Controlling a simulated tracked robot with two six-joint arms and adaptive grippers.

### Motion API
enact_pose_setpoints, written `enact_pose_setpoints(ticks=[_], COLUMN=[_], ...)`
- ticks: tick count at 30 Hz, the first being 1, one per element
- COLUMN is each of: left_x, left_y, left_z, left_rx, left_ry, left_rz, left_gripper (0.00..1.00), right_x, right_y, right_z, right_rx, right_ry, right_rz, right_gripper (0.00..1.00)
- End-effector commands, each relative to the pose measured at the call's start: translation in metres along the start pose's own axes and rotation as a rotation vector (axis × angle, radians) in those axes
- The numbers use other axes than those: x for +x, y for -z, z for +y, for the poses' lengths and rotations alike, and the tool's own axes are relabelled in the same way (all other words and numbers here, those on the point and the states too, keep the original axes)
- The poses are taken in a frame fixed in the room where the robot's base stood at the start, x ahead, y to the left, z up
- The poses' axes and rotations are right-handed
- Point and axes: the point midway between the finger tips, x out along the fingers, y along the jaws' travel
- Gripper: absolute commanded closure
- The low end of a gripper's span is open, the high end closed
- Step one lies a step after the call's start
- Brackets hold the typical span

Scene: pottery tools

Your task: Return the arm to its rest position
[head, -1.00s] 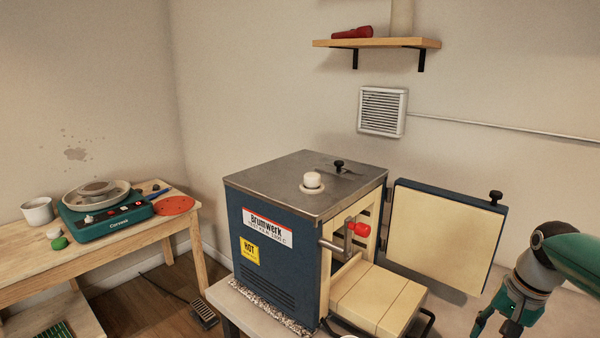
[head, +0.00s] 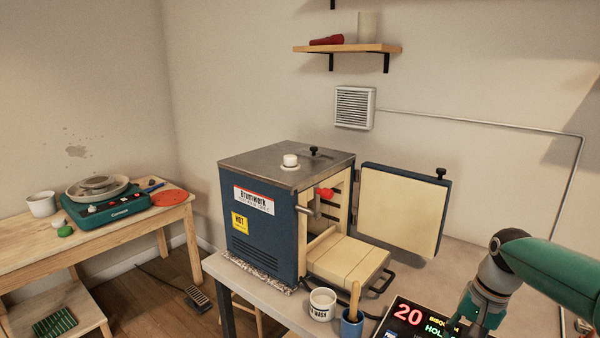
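My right arm comes in from the right side of the head view. Its gripper (head: 478,316) points down in front of a black display panel at the lower right. The fingers are dark and small here, and I cannot make out whether they are open or shut. I see nothing clearly held in them. My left gripper is not in view. The blue kiln (head: 265,215) stands on the grey table (head: 455,262), its door (head: 400,210) swung open to the right.
The display panel (head: 408,316) shows a red 20 and HOLD. A white cup (head: 322,305) and a blue pot (head: 352,325) with a wooden handle stand before the kiln. A wooden table with a teal wheel (head: 105,208) is at left. A shelf (head: 345,48) hangs above.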

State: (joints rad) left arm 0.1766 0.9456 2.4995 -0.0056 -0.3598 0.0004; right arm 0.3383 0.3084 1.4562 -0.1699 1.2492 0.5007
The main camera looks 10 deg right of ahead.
Motion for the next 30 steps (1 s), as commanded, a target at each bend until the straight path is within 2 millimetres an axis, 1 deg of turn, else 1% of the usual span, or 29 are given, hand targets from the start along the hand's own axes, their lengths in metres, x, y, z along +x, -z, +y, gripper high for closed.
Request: enact_pose_setpoints(ticks=[1,5,8,11,12,14,15,17,18,20,21,23,24,27,30], left_x=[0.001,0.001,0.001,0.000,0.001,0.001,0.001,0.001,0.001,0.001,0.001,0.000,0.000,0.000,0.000], left_y=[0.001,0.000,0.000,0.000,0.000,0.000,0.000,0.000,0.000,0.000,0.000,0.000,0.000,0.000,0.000], left_z=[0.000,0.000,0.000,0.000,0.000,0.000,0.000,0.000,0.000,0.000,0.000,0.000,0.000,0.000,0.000], left_rx=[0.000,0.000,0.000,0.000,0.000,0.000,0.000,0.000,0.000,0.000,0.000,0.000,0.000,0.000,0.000], left_ry=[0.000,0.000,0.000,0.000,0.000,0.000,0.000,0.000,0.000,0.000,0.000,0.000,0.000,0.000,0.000], left_rz=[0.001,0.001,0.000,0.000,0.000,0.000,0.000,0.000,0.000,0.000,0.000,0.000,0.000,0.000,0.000], left_gripper=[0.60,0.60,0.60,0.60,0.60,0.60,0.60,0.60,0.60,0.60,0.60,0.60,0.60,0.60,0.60], right_x=[0.014,0.045,0.074,0.108,0.125,0.153,0.174,0.208,0.231,0.263,0.283,0.309,0.323,0.346,0.355], right_y=[-0.006,-0.022,-0.039,-0.059,-0.069,-0.088,-0.103,-0.131,-0.152,-0.185,-0.208,-0.245,-0.267,-0.307,-0.323], right_z=[-0.003,-0.008,-0.013,-0.018,-0.021,-0.025,-0.026,-0.027,-0.027,-0.025,-0.021,-0.013,-0.008,0.005,0.011], right_rx=[-0.012,-0.040,-0.066,-0.097,-0.115,-0.145,-0.169,-0.213,-0.244,-0.289,-0.322,-0.370,-0.399,-0.463,-0.509], right_ry=[-0.014,-0.047,-0.073,-0.093,-0.101,-0.109,-0.114,-0.117,-0.114,-0.104,-0.093,-0.073,-0.055,-0.005,0.047], right_rz=[-0.033,-0.112,-0.177,-0.240,-0.268,-0.309,-0.340,-0.385,-0.412,-0.446,-0.463,-0.483,-0.485,-0.455,-0.377], right_gripper=[0.63,0.63,0.63,0.63,0.63,0.63,0.63,0.63,0.63,0.63,0.63,0.63,0.63,0.63,0.63])
